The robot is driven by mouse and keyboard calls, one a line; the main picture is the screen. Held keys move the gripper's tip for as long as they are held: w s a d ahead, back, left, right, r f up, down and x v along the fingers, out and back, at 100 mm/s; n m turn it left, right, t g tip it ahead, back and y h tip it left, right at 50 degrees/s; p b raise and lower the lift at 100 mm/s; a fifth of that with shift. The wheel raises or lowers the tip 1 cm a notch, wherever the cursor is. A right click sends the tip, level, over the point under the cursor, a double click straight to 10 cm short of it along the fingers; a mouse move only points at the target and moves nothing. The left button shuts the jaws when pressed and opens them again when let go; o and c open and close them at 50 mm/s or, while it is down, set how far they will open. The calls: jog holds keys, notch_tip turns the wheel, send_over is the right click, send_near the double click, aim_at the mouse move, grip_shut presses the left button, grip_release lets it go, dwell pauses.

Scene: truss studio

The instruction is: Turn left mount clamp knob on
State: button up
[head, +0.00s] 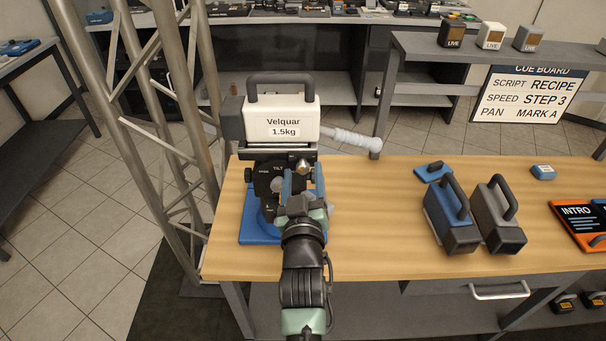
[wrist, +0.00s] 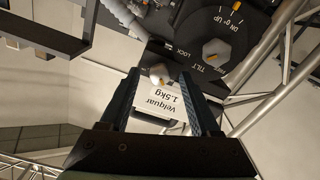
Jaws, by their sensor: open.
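A black mount head (head: 264,180) on a blue base (head: 255,226) carries a white camera block (head: 282,122) labelled "Velquar 1.5kg". A small silver knob (head: 303,168) shows just below the block; it also shows in the wrist view (wrist: 160,73). I cannot tell for sure whether it is the left mount clamp knob. My gripper (head: 304,178) is open, its fingers on either side of that knob in the wrist view; contact is not clear. A grey hexagonal tilt knob (wrist: 215,52) with an orange mark sits on the black panel, outside my fingers.
A metal truss (head: 180,120) stands close left of the wooden table (head: 370,205). A pale rod handle (head: 350,139) sticks out right of the head. Blue (head: 447,215) and grey (head: 497,215) handled blocks stand further right. The table between is clear.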

jog(key=shift+w, duration=0.1)
jog(key=shift+c, duration=0.2)
grip_shut()
jog(key=shift+m, duration=0.4)
jog(key=m+b, duration=0.1)
jog(key=m, duration=0.2)
jog(key=shift+f+b, duration=0.1)
jog(key=shift+b, duration=0.2)
jog(key=m, duration=0.5)
jog(key=shift+b, duration=0.35)
jog(key=m, duration=0.5)
jog(key=shift+m+p, duration=0.95)
jog(key=shift+m, duration=1.05)
